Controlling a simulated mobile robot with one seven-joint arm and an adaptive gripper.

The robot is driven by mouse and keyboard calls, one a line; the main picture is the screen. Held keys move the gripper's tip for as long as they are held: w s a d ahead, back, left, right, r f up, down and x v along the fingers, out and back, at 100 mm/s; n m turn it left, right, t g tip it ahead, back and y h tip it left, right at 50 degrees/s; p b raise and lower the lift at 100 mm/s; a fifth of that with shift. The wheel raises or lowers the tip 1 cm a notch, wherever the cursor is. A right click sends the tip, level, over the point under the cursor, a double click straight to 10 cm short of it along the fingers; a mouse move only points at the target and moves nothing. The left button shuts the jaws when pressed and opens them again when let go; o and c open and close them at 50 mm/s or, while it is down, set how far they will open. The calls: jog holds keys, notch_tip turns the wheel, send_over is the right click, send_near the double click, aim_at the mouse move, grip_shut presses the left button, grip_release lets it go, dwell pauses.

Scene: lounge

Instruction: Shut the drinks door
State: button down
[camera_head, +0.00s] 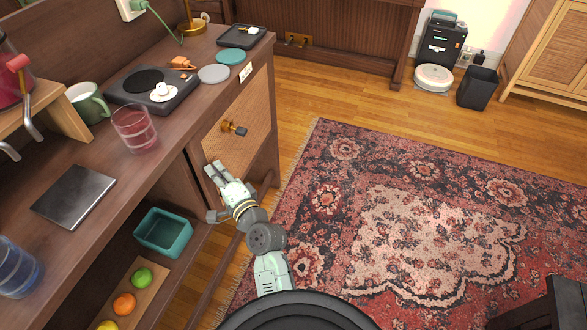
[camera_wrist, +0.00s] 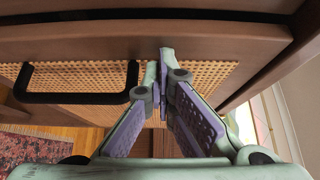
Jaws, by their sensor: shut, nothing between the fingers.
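A rattan-panelled door (camera_head: 240,105) is in the front of the wooden cabinet, with a brass and dark fitting (camera_head: 234,128) on it. It looks close to flush with the cabinet front; I cannot tell whether a small gap remains. My gripper (camera_head: 213,171) is at the lower left edge of this panel, in front of the cabinet. In the wrist view, my gripper (camera_wrist: 166,58) has its fingertips together and empty, against or just before a rattan panel (camera_wrist: 205,75). A black bar handle (camera_wrist: 80,97) is left of the fingers. Contact is unclear.
The cabinet top (camera_head: 160,115) holds a pink glass (camera_head: 135,130), a green mug (camera_head: 88,104) and a turntable (camera_head: 150,88). The open shelf below holds a teal bin (camera_head: 163,233) and fruit.

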aim_at(199, 135)
jog(key=shift+s+a+r, duration=0.1)
jog(key=shift+a+r, duration=0.1)
jog(key=shift+a, duration=0.35)
notch_tip(199, 135, up, 9)
jog(key=shift+d+r, duration=0.15)
jog(key=shift+r, duration=0.05)
jog(key=shift+d+r, duration=0.1)
jog(key=shift+r, duration=0.2)
jog(key=shift+d, duration=0.1)
